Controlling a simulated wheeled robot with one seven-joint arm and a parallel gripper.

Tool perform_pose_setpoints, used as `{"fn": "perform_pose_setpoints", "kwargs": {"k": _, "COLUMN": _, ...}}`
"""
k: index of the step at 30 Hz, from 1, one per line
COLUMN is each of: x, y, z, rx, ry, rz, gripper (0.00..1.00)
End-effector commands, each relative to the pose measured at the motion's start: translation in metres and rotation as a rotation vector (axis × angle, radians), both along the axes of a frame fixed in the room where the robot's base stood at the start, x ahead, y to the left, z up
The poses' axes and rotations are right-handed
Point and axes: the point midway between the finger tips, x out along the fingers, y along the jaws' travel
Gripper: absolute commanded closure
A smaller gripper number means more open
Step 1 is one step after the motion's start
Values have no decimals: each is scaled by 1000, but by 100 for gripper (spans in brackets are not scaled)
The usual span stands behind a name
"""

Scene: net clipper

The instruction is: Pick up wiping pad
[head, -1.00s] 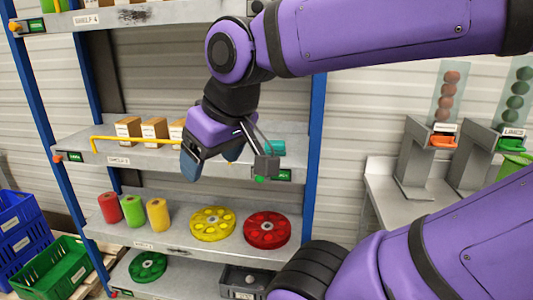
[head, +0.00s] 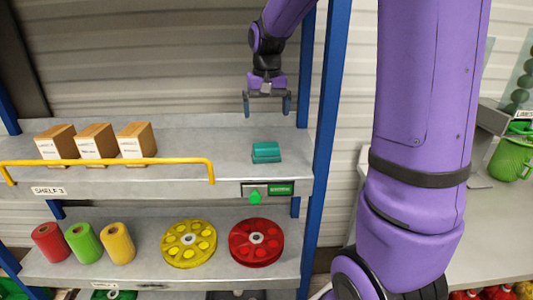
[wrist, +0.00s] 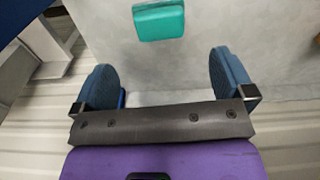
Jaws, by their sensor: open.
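The wiping pad (head: 266,152) is a teal block lying on the right part of the middle shelf (head: 215,140). My gripper (head: 267,106) is above and behind the pad in the head view, fingers apart and pointing down, with nothing between them. In the wrist view the pad (wrist: 158,20) shows at the top, beyond the two blue fingers of my gripper (wrist: 166,85) and roughly centred between them. The pad and the fingers are apart.
Several boxes (head: 97,143) stand behind a yellow rail (head: 110,161) on the shelf's left. A blue post (head: 325,120) rises at the right. The lower shelf holds coloured rolls (head: 84,242), a yellow wheel (head: 189,243) and a red wheel (head: 256,242). Shelf around the pad is clear.

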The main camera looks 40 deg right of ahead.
Motion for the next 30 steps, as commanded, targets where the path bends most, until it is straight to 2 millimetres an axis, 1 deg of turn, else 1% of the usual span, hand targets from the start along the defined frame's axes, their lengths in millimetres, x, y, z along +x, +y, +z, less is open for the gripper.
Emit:
{"fn": "perform_pose_setpoints", "kwargs": {"k": 1, "x": 7, "y": -6, "z": -7, "rx": 5, "ry": 15, "rz": -15, "gripper": 0}}
{"fn": "perform_pose_setpoints", "kwargs": {"k": 3, "x": 13, "y": -12, "z": -13, "rx": 8, "ry": 25, "rz": -29, "gripper": 0}}
{"fn": "perform_pose_setpoints", "kwargs": {"k": 7, "x": 18, "y": -16, "z": -22, "rx": 12, "ry": 37, "rz": -41, "gripper": 0}}
{"fn": "perform_pose_setpoints", "kwargs": {"k": 11, "x": 19, "y": -17, "z": -37, "rx": 12, "ry": 39, "rz": -44, "gripper": 0}}
{"fn": "perform_pose_setpoints", "kwargs": {"k": 15, "x": 18, "y": -17, "z": -59, "rx": 13, "ry": 38, "rz": -44, "gripper": 0}}
{"fn": "perform_pose_setpoints", "kwargs": {"k": 18, "x": 18, "y": -17, "z": -69, "rx": 12, "ry": 37, "rz": -43, "gripper": 0}}
{"fn": "perform_pose_setpoints", "kwargs": {"k": 25, "x": 19, "y": -16, "z": -84, "rx": 12, "ry": 37, "rz": -43, "gripper": 0}}
{"fn": "perform_pose_setpoints", "kwargs": {"k": 30, "x": 19, "y": -14, "z": -108, "rx": 13, "ry": 38, "rz": -43, "gripper": 0}}
